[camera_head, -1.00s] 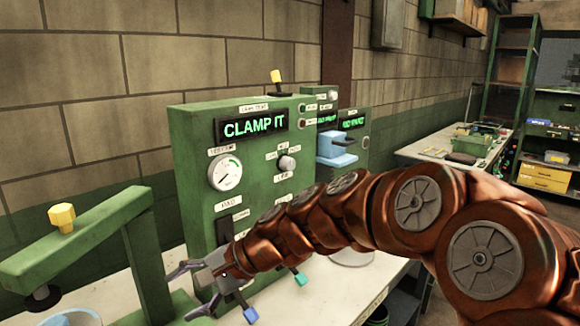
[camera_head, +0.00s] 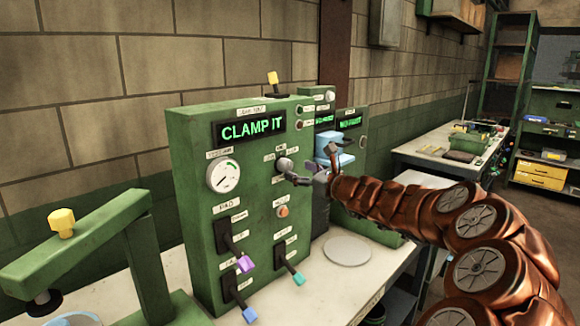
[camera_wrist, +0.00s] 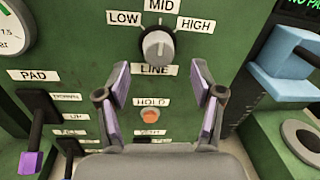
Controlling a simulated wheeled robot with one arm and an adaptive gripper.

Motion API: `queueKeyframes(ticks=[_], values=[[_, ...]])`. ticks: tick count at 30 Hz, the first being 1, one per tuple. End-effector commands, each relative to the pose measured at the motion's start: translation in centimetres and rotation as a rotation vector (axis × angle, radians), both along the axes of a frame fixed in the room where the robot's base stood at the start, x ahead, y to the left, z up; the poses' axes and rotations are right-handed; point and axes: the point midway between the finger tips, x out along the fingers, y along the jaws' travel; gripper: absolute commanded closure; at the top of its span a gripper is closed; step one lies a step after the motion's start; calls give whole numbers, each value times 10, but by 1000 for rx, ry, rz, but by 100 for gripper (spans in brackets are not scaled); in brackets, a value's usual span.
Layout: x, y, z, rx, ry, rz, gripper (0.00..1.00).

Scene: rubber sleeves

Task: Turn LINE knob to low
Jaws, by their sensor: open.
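The LINE knob (camera_wrist: 158,45) is a grey dial on the green panel (camera_wrist: 75,50), with LOW to its upper left, MID above and HIGH to its upper right. Its pale mark points up toward MID. In the head view the knob (camera_head: 284,164) sits right of the gauge. My gripper (camera_wrist: 164,84) is open and empty in the wrist view, its purple-padded fingers spread below and to either side of the knob. In the head view my gripper (camera_head: 301,178) is close to the knob's lower right. Whether a finger touches it I cannot tell.
An orange HOLD button (camera_wrist: 150,116) is just below the LINE label. A blue clamp part (camera_wrist: 285,67) stands to the right. A green press arm (camera_head: 80,235) stands at the left.

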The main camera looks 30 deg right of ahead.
Motion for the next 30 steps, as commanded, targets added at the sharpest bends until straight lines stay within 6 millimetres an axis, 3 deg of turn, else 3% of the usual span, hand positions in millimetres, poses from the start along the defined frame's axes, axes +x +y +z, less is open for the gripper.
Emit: queueKeyframes(ticks=[3, 9, 22, 30], values=[[18, 4, 0, 1, 4, 3, 33], [37, 7, 0, 1, 2, 4, 33], [45, 8, -1, -1, 0, 4, 33], [45, 8, -1, -1, 0, 4, 60]])
